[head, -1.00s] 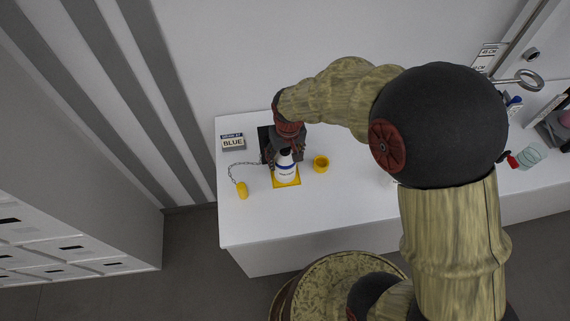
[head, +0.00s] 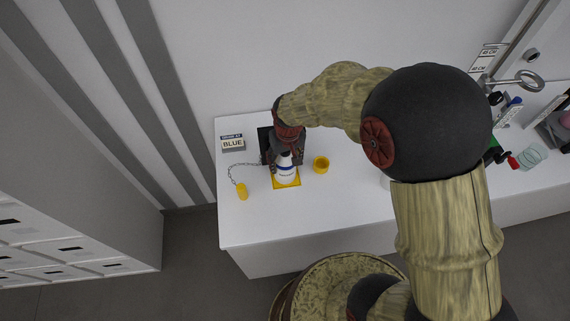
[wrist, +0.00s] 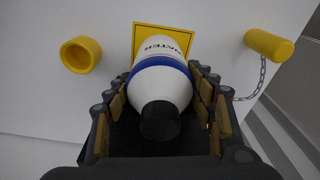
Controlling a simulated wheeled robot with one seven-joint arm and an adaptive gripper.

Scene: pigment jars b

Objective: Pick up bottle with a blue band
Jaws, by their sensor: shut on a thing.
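The bottle (head: 285,170) is white with a blue band and a dark cap, and stands over a yellow mat (head: 287,183) on the white table. In the wrist view the bottle (wrist: 160,85) shows its blue band and part of the word "WATER". My gripper (wrist: 160,108) is shut on the bottle, with its padded fingers along both sides. In the head view my gripper (head: 287,152) is at the bottle's upper part and partly hides it. I cannot tell whether the bottle's base touches the mat.
A yellow cup (head: 321,164) stands right of the bottle. A yellow cylinder (head: 242,191) on a chain lies to the left. A sign reading "BLUE" (head: 233,142) stands at the back left. The front of the table is clear.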

